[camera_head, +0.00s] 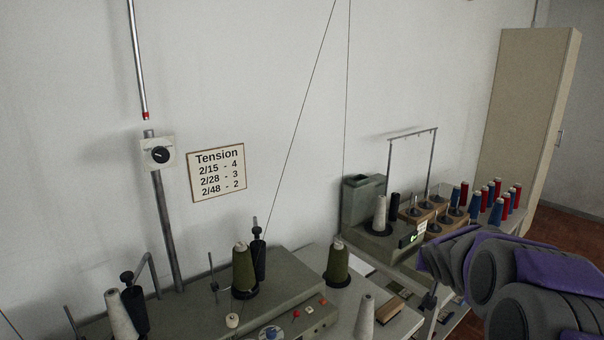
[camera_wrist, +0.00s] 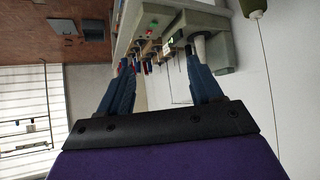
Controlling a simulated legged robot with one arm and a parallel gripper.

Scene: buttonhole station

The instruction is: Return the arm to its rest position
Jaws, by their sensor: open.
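My gripper (camera_wrist: 158,78) shows in the wrist view with its two dark blue fingers spread apart and nothing between them. Beyond the fingers is the sewing station, seen turned on its side. My arm (camera_head: 520,280), grey and purple, reaches in at the lower right of the head view, in front of the bench end. The gripper itself cannot be made out in the head view.
A sewing machine (camera_head: 310,318) with green cones fills the lower middle. A tall beige cabinet (camera_head: 530,115) stands at the right; a tension sign (camera_head: 217,172) hangs on the wall.

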